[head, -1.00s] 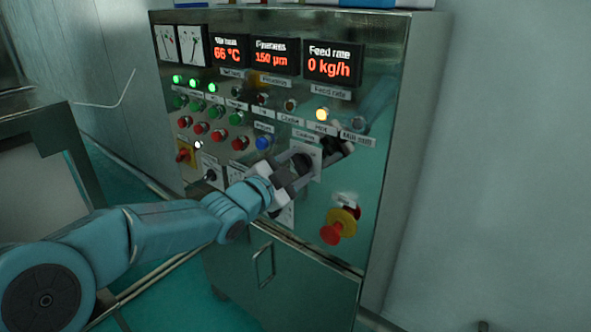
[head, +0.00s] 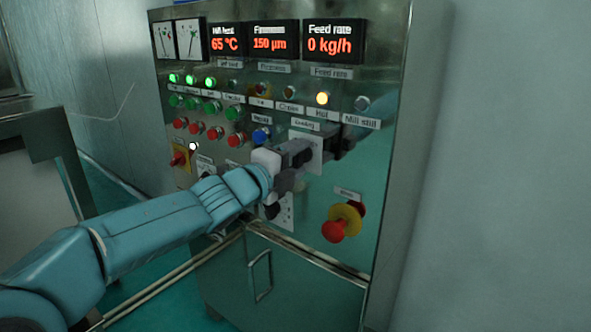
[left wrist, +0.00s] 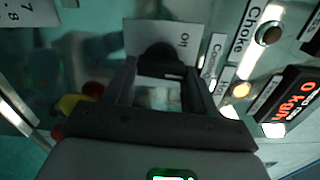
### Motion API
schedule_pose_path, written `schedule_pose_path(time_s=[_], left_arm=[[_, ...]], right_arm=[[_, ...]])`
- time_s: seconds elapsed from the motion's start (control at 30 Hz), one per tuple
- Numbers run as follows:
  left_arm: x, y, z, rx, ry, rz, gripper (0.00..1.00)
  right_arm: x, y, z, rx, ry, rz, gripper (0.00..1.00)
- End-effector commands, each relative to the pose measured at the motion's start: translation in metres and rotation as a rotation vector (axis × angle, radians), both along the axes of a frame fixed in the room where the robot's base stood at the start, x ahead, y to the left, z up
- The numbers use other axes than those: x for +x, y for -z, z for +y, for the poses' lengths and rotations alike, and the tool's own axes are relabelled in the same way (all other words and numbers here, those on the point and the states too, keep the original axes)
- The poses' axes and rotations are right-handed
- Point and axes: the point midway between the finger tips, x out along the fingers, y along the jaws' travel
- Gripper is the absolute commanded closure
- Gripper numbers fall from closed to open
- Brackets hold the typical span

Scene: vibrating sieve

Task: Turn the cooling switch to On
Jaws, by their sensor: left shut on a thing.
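The cooling switch is a dark knob on a pale plate (head: 318,143) under the "Cooling" label, on the front of the steel control cabinet. My left gripper (head: 300,154) reaches it from the left and hides most of the knob. In the left wrist view the knob (left wrist: 158,57) sits between the ends of the two fingers (left wrist: 160,72), and the gripper is shut on it. An "Off" mark (left wrist: 183,41) shows on the plate beside the knob. The knob's pointer and the "On" mark cannot be made out. My right gripper is not in view.
A red emergency stop (head: 335,231) on a yellow collar juts out at the lower right. Another plate with a dark knob (head: 272,211) is just below my gripper. Rows of green, red and blue buttons lie left of it. A yellow lamp (head: 322,98) is lit above.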

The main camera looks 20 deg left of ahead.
Motion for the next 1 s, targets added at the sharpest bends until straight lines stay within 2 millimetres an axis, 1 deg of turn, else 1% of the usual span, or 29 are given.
schedule_pose_path(time_s=[0.03,0.1,0.5,0.7,1.0], left_arm=[[0.0,0.003,0.0,0.04,-0.001,-0.016,0.75],[0.0,0.004,0.001,0.103,-0.001,-0.038,0.75],[0.0,0.004,0.001,0.426,-0.002,-0.156,0.75],[0.001,0.004,0.002,0.539,-0.001,-0.196,0.75],[0.001,0.003,0.002,0.624,-0.001,-0.227,0.75]], right_arm=[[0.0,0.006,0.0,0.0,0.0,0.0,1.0],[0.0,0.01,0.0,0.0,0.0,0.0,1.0],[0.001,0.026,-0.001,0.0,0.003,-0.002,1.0],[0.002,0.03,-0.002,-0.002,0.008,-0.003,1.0],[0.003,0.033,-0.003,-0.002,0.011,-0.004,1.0]])
